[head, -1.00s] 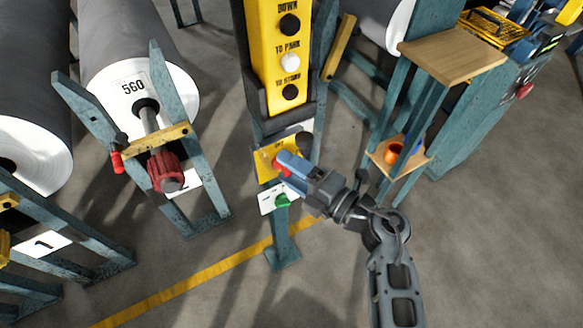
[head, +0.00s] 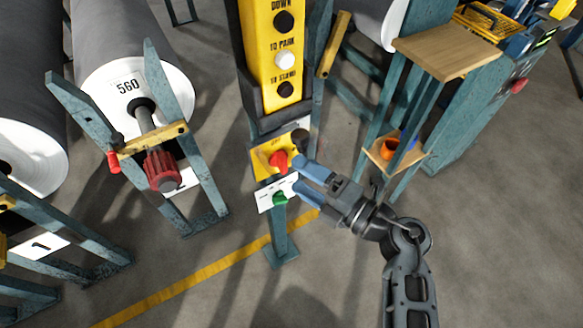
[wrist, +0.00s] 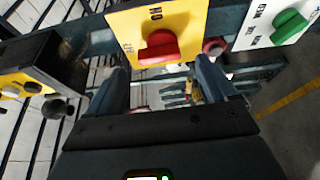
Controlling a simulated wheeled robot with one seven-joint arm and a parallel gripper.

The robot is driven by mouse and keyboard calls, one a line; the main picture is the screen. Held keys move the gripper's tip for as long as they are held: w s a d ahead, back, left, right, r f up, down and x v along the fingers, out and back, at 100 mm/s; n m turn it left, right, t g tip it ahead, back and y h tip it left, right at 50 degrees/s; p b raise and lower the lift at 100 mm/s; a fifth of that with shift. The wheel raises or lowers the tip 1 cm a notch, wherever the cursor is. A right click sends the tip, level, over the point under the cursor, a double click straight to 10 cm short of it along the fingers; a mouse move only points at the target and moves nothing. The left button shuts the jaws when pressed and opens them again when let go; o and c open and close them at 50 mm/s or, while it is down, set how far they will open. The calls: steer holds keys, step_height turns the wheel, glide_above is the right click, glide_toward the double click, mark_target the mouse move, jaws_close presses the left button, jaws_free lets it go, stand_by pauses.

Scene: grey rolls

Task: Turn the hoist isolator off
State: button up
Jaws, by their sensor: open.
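The hoist isolator is a red knob (head: 278,160) on a yellow plate (head: 259,165), mounted on a teal post below the yellow button panel. In the wrist view the red knob (wrist: 158,48) shows close up, with "ON" upside down on the yellow plate (wrist: 190,18) above it and a smaller, hard-to-read mark at its left. I cannot clearly tell which mark the knob points to. My gripper (head: 299,177) is open and empty, just right of and apart from the knob. In the wrist view its fingers (wrist: 160,82) stand spread below the knob.
A white plate with a green knob (head: 280,198) sits just below the yellow plate. The button panel (head: 262,35) rises above. Grey rolls on teal stands (head: 200,185) are at the left; a wooden-topped stand (head: 445,45) is at the right. The floor at the lower right is open.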

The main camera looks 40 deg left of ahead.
steer(key=d, duration=0.3)
steer(key=shift+d, duration=0.3)
steer(key=shift+s, duration=0.1)
steer(key=s+d+r+n+t+h, duration=0.3)
steer(key=s+d+n+t+h, duration=0.2)
steer(key=s+d+n, duration=0.4)
steer(key=s+d+r+n+t+h, duration=0.4)
steer(key=s+d+n+h, duration=0.3)
steer(key=d+n, duration=0.8)
steer(key=s+d+r+n+t+h, duration=0.3)
steer(key=s+d+n+t+h, duration=0.2)
steer(key=s+d+n, duration=0.6)
steer(key=shift+s+d+r+n+t+h, duration=0.15)
steer(key=shift+s+d+n+t+h, duration=0.3)
steer(key=shift+s+h, duration=0.1)
